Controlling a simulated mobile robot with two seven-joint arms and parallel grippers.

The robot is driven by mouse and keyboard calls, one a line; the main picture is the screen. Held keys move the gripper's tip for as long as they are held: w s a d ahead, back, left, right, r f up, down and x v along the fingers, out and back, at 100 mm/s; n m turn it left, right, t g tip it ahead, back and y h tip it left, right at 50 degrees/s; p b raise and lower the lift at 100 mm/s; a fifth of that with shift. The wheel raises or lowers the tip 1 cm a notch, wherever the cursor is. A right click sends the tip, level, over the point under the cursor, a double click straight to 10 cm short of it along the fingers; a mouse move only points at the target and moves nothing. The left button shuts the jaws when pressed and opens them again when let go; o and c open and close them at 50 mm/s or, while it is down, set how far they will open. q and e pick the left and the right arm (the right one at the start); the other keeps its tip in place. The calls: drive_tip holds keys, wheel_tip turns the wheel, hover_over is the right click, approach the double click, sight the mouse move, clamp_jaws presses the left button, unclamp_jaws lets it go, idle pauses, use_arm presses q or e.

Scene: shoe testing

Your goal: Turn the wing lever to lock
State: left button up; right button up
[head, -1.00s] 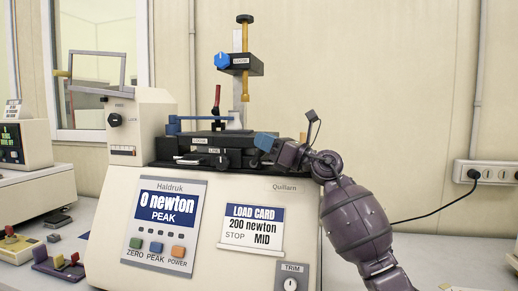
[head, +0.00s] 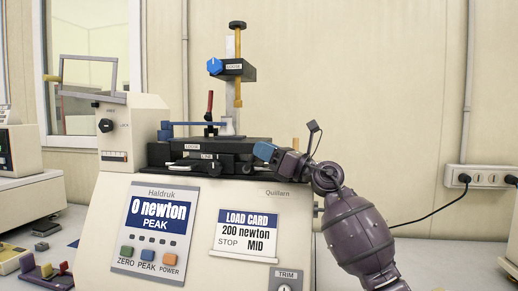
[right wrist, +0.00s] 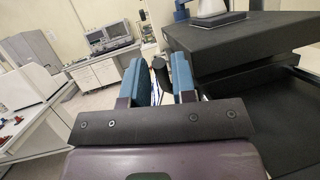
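The tester's black stage (head: 235,147) carries small labels along its front; one seems to read LOOSE. Dark lever or knob shapes (head: 214,167) sit below them; I cannot tell for sure which is the wing lever. My right gripper (head: 264,152) is at the stage's right end, its blue fingers pointing left. In the right wrist view my right gripper (right wrist: 158,78) is open, with a gap between the fingers. A dark rounded knob (right wrist: 160,70) shows between or just beyond them; contact cannot be told. My left gripper is not in view.
A post carries a clamp block with a blue knob (head: 215,66) above the stage. A red-handled lever (head: 210,102) and a blue bar (head: 190,124) stand on the stage. A dial (head: 105,125) is on the left housing. A power strip (head: 480,177) is on the right wall.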

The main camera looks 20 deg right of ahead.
drive_tip(key=v, duration=0.9)
drive_tip(key=shift+b, duration=0.35)
